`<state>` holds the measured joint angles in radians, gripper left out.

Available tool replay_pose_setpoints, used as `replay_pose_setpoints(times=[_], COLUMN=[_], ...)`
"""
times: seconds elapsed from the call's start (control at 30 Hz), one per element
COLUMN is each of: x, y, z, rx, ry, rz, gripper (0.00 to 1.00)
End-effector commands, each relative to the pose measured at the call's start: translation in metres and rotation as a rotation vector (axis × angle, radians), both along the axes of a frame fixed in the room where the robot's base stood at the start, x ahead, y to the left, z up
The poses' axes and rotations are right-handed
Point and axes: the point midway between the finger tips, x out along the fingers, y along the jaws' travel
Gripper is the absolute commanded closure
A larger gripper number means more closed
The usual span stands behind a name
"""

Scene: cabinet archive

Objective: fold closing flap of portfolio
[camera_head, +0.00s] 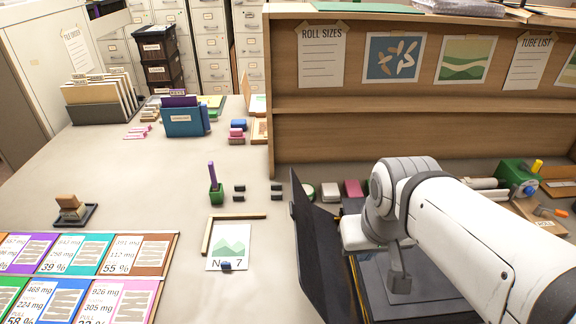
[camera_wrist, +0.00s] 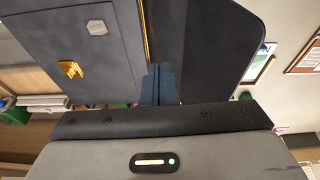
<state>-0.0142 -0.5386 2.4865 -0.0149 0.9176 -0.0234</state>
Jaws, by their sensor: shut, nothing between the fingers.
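The dark portfolio (camera_head: 425,306) lies on the counter at the lower right of the head view, partly hidden by my white arm. Its black flap (camera_head: 318,255) stands raised along the left side. In the wrist view, the portfolio's dark grey face (camera_wrist: 75,45) fills the left, with a gold emblem and a pale hexagonal piece. A gold edge runs between it and the black flap (camera_wrist: 215,45) on the right. My gripper (camera_wrist: 160,85) is shut and empty, its blue-grey fingertips near the gap between these panels. I cannot tell whether they touch the flap.
A wooden shelf unit (camera_head: 420,90) stands behind the portfolio. Colored cards (camera_head: 60,262) fill the front left. A green device (camera_head: 515,175) stands at the right. Bare counter lies mid-left.

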Motion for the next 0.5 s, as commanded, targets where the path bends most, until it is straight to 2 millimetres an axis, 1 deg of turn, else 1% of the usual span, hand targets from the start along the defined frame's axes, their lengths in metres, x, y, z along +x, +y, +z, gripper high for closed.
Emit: replay_pose_setpoints(times=[0.03, 0.1, 0.17, 0.27, 0.3, 0.37, 0.4, 0.5], x=[0.005, 0.015, 0.026, 0.05, 0.061, 0.076, 0.086, 0.108], y=[0.003, -0.002, 0.003, 0.017, 0.024, 0.036, 0.045, 0.067], z=[0.002, 0.005, 0.009, 0.014, 0.016, 0.018, 0.019, 0.019], rx=[-0.021, -0.066, -0.119, -0.232, -0.279, -0.351, -0.396, -0.499], ry=[0.022, 0.068, 0.119, 0.225, 0.27, 0.338, 0.382, 0.485], rz=[0.048, 0.161, 0.28, 0.526, 0.627, 0.777, 0.872, 1.079], gripper=[1.0, 1.0, 1.0, 1.0, 1.0, 1.0, 1.0, 1.0])
